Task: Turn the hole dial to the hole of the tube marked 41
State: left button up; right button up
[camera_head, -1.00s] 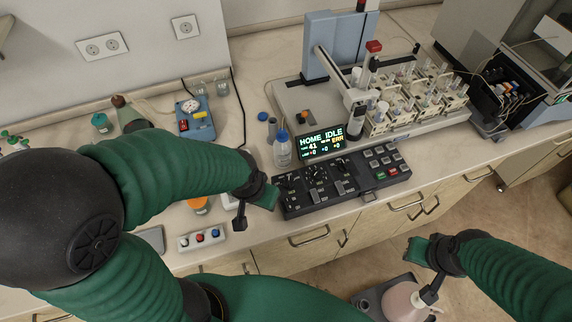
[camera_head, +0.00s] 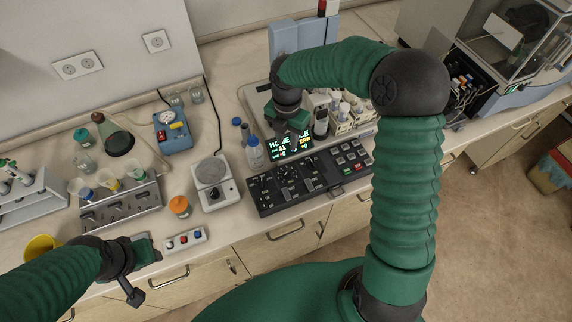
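The black control panel (camera_head: 268,203) lies on the bench, with small dials and switches on its left and buttons on its right. The dial markings are too small to read. Behind it, the lit display (camera_head: 284,151) shows HOME, the number 41 and ERR, its upper part partly covered. My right gripper (camera_head: 291,126) points down in front of the display's top, above and behind the panel's dials, apart from them. Its fingertips blur into the dark background. The rack of tubes (camera_head: 346,118) is partly hidden by my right arm. My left gripper (camera_head: 148,251) is at the bench's front edge, lower left, touching nothing.
A bottle with a blue cap (camera_head: 255,155) stands left of the display. A white balance (camera_head: 217,193), an orange-capped jar (camera_head: 179,206) and a small three-knob box (camera_head: 186,240) are left of the panel. The blue-grey instrument column (camera_head: 284,42) rises behind my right gripper.

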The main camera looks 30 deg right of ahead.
aim_at(287, 171)
notch_tip(287, 171, down, 16)
jog(key=shift+s+d+r+p, duration=0.1)
jog(key=shift+p, duration=1.1)
grip_shut()
